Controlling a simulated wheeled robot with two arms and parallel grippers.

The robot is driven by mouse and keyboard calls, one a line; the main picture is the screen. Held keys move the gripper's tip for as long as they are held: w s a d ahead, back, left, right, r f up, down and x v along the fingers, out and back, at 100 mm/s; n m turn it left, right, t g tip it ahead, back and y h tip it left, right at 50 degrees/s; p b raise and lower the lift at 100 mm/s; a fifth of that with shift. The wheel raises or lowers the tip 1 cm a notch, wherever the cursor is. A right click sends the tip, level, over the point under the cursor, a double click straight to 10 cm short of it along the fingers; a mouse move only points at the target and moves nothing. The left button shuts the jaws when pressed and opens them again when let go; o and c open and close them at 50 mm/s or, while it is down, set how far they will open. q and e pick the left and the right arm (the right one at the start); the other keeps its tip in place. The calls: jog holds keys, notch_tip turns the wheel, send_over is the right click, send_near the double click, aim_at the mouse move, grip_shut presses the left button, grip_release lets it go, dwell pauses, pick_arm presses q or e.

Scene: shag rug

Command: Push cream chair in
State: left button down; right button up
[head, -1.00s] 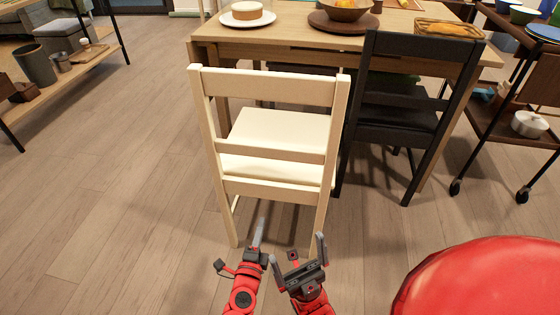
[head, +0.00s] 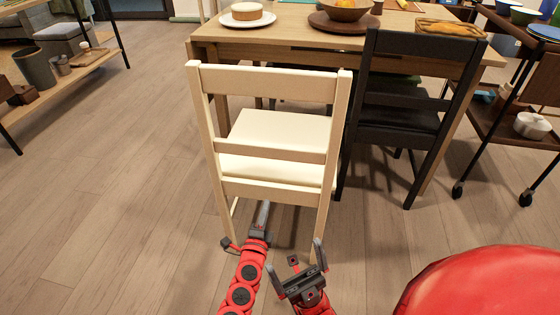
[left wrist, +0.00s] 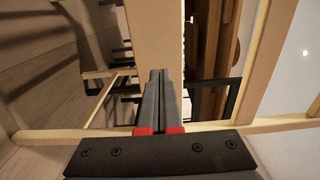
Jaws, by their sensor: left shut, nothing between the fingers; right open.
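The cream chair (head: 268,145) stands upright with its back toward me, in front of the wooden table (head: 205,52) and left of the black chair. My left gripper (head: 263,205) is shut and empty, its fingertips at the lower back of the cream chair, just under the seat. In the left wrist view the shut fingers (left wrist: 160,75) point in between cream chair parts (left wrist: 155,30); I cannot tell whether they touch. My right gripper (head: 299,265) is open and empty, low near the chair's right rear leg.
The black chair (head: 405,110) stands close on the right of the cream chair. A dark cart (head: 490,130) is farther right. A red round surface (head: 480,285) fills the lower right corner. The floor (head: 110,190) on the left is clear.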

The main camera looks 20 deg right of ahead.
aim_at(270, 195)
pick_arm(q)
jog(key=shift+b+x, duration=0.85)
jog(key=shift+x, duration=0.5)
jog(key=shift+b+x, duration=0.65)
jog(key=shift+x, duration=0.5)
jog(key=shift+f, duration=0.1)
